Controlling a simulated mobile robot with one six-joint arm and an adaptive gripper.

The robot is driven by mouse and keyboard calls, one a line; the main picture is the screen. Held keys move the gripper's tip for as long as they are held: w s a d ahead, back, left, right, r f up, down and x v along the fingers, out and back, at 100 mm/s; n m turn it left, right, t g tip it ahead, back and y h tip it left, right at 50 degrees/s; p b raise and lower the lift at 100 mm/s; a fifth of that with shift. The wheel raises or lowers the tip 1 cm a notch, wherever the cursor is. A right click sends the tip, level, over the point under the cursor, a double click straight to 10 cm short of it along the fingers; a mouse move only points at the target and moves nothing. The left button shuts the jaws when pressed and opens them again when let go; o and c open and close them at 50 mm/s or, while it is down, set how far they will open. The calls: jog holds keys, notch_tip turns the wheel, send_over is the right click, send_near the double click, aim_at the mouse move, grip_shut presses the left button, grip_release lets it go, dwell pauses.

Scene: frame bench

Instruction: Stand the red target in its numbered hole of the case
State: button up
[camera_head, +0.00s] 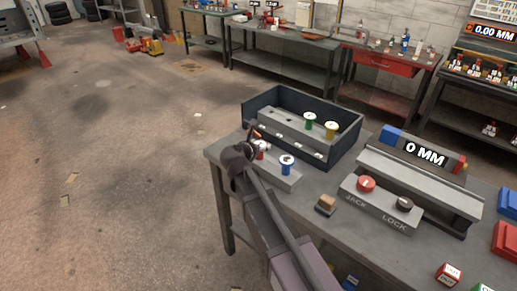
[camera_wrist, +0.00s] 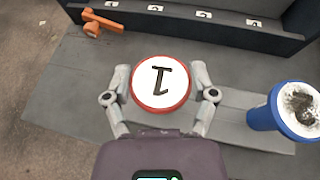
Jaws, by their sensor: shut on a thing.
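The red target (camera_wrist: 160,84) has a white top marked with a black 1 and a red rim. My gripper (camera_wrist: 160,96) is shut on it, with one finger on each side, in the wrist view. In the head view my gripper (camera_head: 250,150) hides part of the red target (camera_head: 261,155). It is over or at the grey block (camera_head: 285,182) in front of the case; I cannot tell whether it touches the block. The open dark case (camera_head: 349,137) holds a grey insert with a green target (camera_head: 309,121) and a yellow target (camera_head: 331,131) standing in it.
A blue target (camera_head: 286,165) stands on the grey block, right of my gripper. An orange part (camera_wrist: 103,22) lies near the case in the wrist view. A panel (camera_head: 380,203) with JACK and LOCK knobs and a small brown-topped block (camera_head: 325,205) are to the right.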

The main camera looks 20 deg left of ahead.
jog(key=shift+r, duration=0.1)
notch_tip(320, 180, up, 10)
jog(key=p, duration=1)
jog(key=shift+s, duration=0.15)
dwell(0.7)
